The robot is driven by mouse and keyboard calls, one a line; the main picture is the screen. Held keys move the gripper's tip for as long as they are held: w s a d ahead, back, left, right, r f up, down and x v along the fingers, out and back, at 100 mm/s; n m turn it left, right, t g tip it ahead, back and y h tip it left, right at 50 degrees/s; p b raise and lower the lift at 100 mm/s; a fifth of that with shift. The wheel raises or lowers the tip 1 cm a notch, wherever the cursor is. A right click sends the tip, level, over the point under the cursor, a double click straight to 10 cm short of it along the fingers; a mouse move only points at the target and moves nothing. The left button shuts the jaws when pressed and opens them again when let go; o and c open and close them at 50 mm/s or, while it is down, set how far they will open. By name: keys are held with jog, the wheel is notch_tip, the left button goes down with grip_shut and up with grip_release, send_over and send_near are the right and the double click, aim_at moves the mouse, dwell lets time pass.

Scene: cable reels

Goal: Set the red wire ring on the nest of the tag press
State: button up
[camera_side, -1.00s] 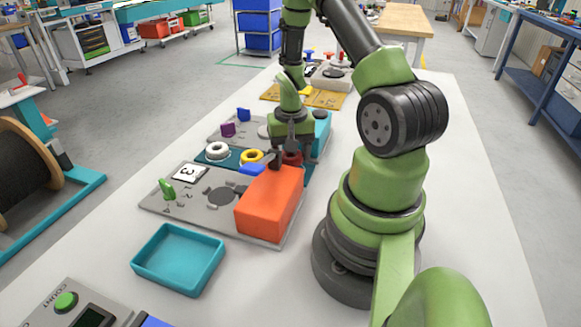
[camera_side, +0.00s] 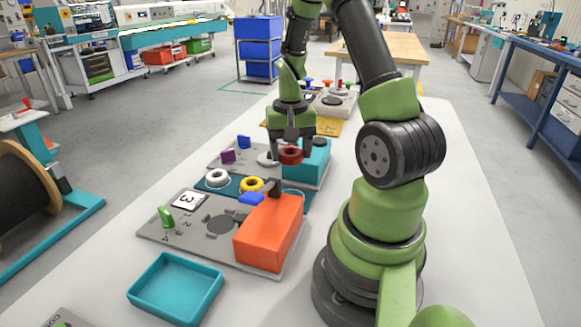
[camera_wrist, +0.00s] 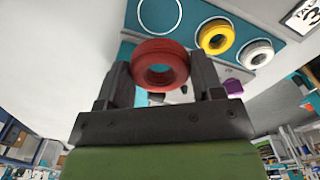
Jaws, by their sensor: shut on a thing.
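My gripper (camera_side: 291,146) is shut on the red wire ring (camera_side: 290,156) and holds it up above the bench. In the wrist view the red ring (camera_wrist: 160,49) sits between the fingertips, its hole facing the camera. The near station has a grey base plate (camera_side: 160,228), an orange block (camera_side: 268,232), a blue-ended lever (camera_side: 252,198), a round dark seat (camera_side: 222,225) and a white card marked 3 (camera_side: 187,200). The card (camera_wrist: 306,14), partly cut off, appears to read TAG in the wrist view, so this looks like the tag press. My gripper is behind it.
A teal board (camera_wrist: 190,22) holds a yellow ring (camera_side: 251,185), a white ring (camera_side: 217,178) and an empty outlined spot. Behind stands a station with a teal block (camera_side: 315,158) and purple knob (camera_side: 228,156). An empty teal tray (camera_side: 175,288) lies in front.

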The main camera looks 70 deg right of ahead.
notch_tip(320, 180, up, 2)
jog(key=n, duration=1.8)
send_over(221, 224)
jog(key=shift+f, duration=4.9)
jog(key=shift+f, duration=0.1)
jog(key=shift+f, duration=0.8)
jog(key=o, duration=1)
jog(key=shift+f, duration=0.1)
